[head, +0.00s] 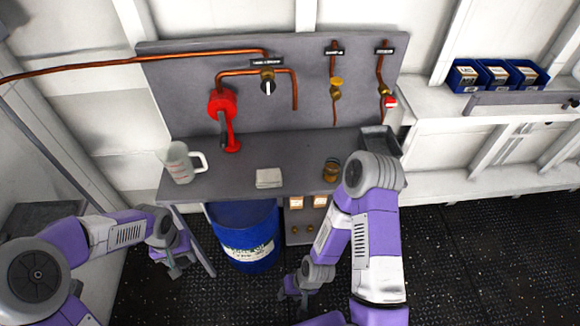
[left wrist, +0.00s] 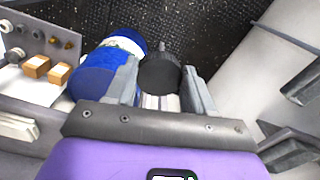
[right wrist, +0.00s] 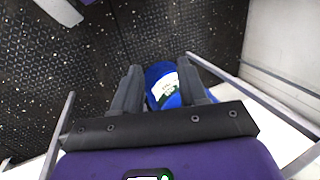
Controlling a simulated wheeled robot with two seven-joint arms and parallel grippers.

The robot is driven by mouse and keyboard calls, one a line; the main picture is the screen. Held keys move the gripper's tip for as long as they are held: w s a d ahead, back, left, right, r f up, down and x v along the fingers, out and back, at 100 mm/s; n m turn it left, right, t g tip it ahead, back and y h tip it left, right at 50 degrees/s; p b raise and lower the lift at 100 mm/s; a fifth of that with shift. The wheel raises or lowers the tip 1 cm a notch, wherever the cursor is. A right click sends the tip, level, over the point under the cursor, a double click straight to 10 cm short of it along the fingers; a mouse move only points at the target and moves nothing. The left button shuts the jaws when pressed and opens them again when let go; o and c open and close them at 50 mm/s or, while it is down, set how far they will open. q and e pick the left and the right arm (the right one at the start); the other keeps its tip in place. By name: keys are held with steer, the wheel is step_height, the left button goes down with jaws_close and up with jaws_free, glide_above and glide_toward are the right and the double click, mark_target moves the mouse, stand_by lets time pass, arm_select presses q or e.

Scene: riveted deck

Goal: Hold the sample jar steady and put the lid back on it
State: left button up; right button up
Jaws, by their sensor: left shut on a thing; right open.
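The sample jar (head: 331,170), small and amber-brown, stands upright on the grey bench near its front edge, right of the middle; whether its top is open is too small to tell. My left gripper (head: 177,266) is low, in front of the bench's left end and well away from the jar. In the left wrist view its fingers (left wrist: 160,78) are shut on a black round piece that looks like the lid (left wrist: 160,70). My right gripper (head: 292,289) hangs below the bench front. In the right wrist view its fingers (right wrist: 160,82) are open and empty.
The bench (head: 230,185) also bears a clear jug (head: 180,163) and a pale folded cloth or pad (head: 268,178). A blue drum (head: 246,240) stands below. Red fitting (head: 222,105) and copper pipes are behind. Blue bins (head: 497,75) sit on the right shelf. Bench between pad and jar is clear.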

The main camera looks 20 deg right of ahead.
steer(key=shift+o, duration=0.3)
